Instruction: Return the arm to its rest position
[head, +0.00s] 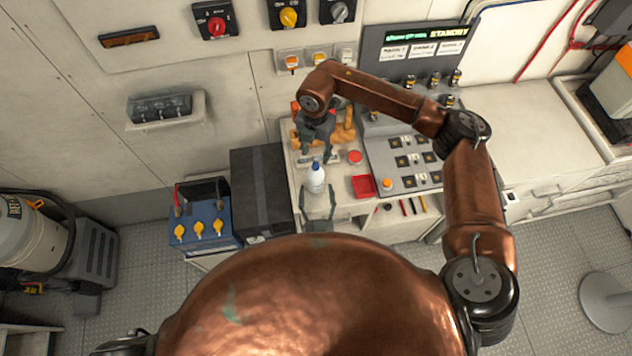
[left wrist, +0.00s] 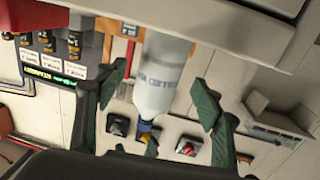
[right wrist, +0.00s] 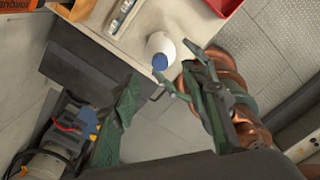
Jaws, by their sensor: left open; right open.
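A white bottle with a blue cap (head: 316,179) stands upright near the front of the worktop (head: 342,206). My left gripper (head: 318,214) is low at the bottle's near side, with its fingers open. In the left wrist view the bottle (left wrist: 162,75) shows between the spread fingers (left wrist: 158,100); I cannot tell whether they touch it. My right gripper (head: 318,156) is open, pointing down above and behind the bottle. In the right wrist view the bottle (right wrist: 163,48) is seen from above, beyond the open, empty fingers (right wrist: 168,105). My copper left arm shows beside it.
A red tray (head: 363,187) and a red button (head: 355,157) are right of the bottle. A switch panel (head: 405,160) lies further right, with a display (head: 415,50) behind. A blue battery (head: 203,218) and dark box (head: 262,190) stand left. The right-hand counter (head: 540,125) has clear room.

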